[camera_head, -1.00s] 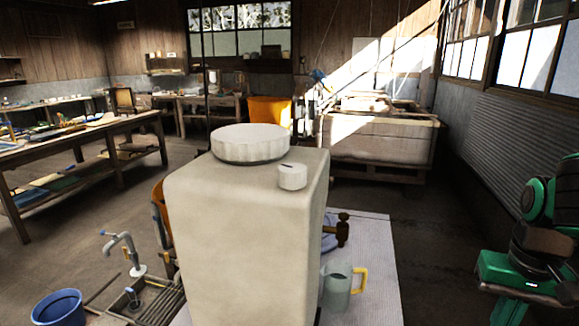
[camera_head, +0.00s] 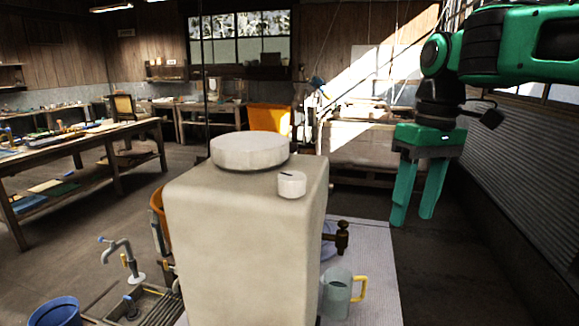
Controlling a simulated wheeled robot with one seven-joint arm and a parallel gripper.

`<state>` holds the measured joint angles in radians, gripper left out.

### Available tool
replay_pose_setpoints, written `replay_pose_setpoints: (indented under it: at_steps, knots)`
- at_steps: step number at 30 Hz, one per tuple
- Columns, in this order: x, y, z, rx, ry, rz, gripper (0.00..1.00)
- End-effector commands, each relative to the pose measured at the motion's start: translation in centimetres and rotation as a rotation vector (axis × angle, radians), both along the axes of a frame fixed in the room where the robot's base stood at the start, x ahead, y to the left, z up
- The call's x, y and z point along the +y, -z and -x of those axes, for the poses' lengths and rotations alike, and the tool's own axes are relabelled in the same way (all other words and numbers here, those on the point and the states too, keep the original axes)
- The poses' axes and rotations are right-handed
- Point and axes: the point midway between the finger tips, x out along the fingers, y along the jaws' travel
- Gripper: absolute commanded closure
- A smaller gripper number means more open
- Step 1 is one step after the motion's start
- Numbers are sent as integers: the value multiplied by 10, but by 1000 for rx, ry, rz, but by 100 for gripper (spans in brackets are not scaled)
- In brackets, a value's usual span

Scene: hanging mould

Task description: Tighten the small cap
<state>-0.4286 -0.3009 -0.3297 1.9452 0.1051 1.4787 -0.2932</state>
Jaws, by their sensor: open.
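The small cap (camera_head: 291,184) is a short white cylinder with a dark slot mark on top. It sits on the top right front of a large cream block-shaped container (camera_head: 240,240). A much larger round white lid (camera_head: 249,152) sits behind it to the left on the same top. My gripper (camera_head: 412,220) is green, points down and is open and empty. It hangs to the right of the container, well apart from the small cap in the picture. How tightly the cap sits cannot be seen.
A brown tap-like piece (camera_head: 342,237) sticks out at the container's right side. A pale mug with a yellow handle (camera_head: 338,290) stands on the light mat (camera_head: 382,290). A sink with a faucet (camera_head: 122,255) and a blue bucket (camera_head: 58,308) are at lower left. Space above the container is clear.

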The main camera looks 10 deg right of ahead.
Motion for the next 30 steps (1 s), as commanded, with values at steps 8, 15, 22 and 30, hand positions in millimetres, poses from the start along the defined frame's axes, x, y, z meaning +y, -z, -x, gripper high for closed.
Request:
replay_pose_setpoints:
  at_steps: [8,15,22,30]
  knots:
    - [82,-75,-25,-17,-357,6,49]
    - [153,-137,-18,-37,-660,27,49]
    - [207,-184,6,-55,-901,54,49]
    - [228,-201,21,-62,-1004,69,49]
